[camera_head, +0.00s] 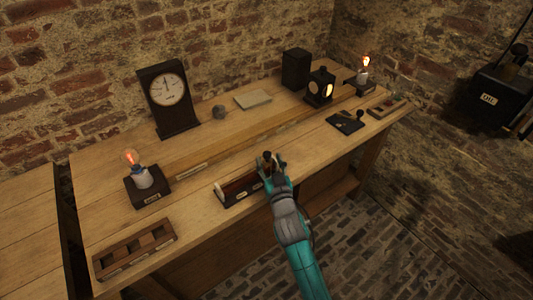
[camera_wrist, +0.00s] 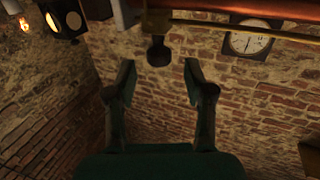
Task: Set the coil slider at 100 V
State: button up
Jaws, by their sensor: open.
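The coil (camera_head: 240,187) is a long dark-based unit with a pale end, lying near the front edge of the wooden bench. My gripper (camera_head: 272,163) is at its right end and hides that part. The slider knob (camera_head: 267,155) shows between or just beyond the fingers. In the wrist view, the dark slider knob (camera_wrist: 158,52) is just ahead of the gap between the fingertips of my gripper (camera_wrist: 158,75), which is open. A copper-coloured rod or coil edge (camera_wrist: 235,28) runs across the top there. The scale marks cannot be read.
On the bench stand a lamp (camera_head: 143,180), a slotted wooden rack (camera_head: 135,248), a clock (camera_head: 168,98), a lantern (camera_head: 320,88), a black box (camera_head: 296,69), a key-like device (camera_head: 346,122) and another lamp (camera_head: 364,75). A wall switch box (camera_head: 497,97) hangs at right.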

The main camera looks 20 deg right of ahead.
aim_at(268, 156)
jog(key=shift+w+d, duration=0.2)
jog(key=shift+w, duration=1.75)
grip_shut()
